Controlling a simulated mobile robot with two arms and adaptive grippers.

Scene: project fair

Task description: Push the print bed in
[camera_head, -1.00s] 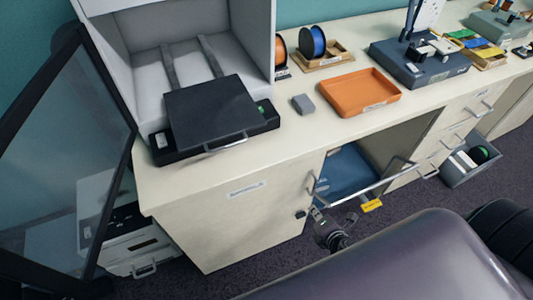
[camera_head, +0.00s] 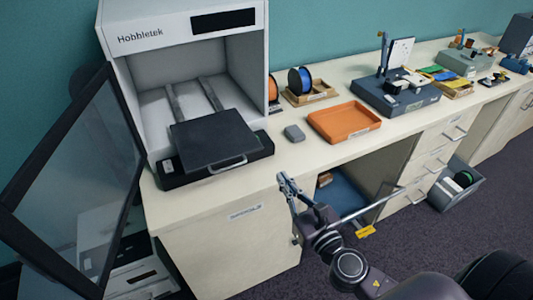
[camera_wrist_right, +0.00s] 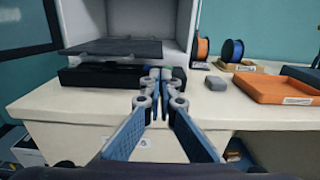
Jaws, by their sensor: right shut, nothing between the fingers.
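The print bed (camera_head: 213,138) is a dark flat plate with a metal handle at its front. It sticks out of the open white printer (camera_head: 190,72), above a black base, and two grey rails run back inside. It also shows in the right wrist view (camera_wrist_right: 115,47). My right gripper (camera_head: 284,178) is shut and empty, raised near the table's front edge, to the right of the bed and apart from it. In the wrist view its closed fingers (camera_wrist_right: 160,73) point toward the printer and overlap the right part of the black base. My left gripper is not in view.
The printer's glass door (camera_head: 75,180) stands open at left. A small grey block (camera_head: 294,133), an orange tray (camera_head: 345,119) and filament spools (camera_head: 300,80) sit right of the printer.

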